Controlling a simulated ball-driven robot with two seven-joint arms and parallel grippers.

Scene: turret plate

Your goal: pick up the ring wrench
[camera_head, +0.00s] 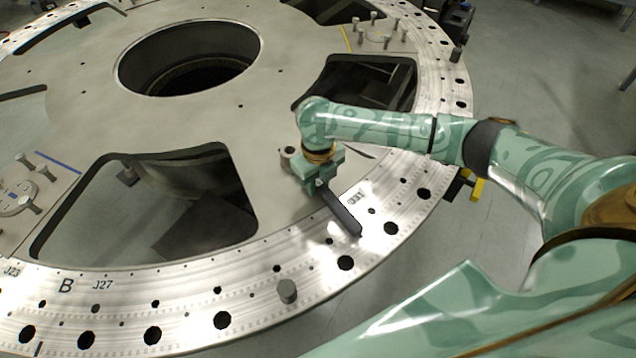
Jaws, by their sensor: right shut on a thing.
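The ring wrench (341,213) shows as a dark, straight bar near the outer rim of the turret plate (300,250). A round grey part at the other side of my gripper, in line with the bar, looks like its ring end. My right gripper (318,186) points down and is shut on the wrench, hiding its middle part. I cannot tell whether the wrench touches the plate or is just above it. My left gripper is not in view.
The plate has a large round central hole (188,58) and wide cut-outs. Several bolt holes run along its rim. A short grey peg (287,291) stands on the front rim. Another peg (456,53) stands at the right rim. A yellow part (477,189) shows beyond the rim.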

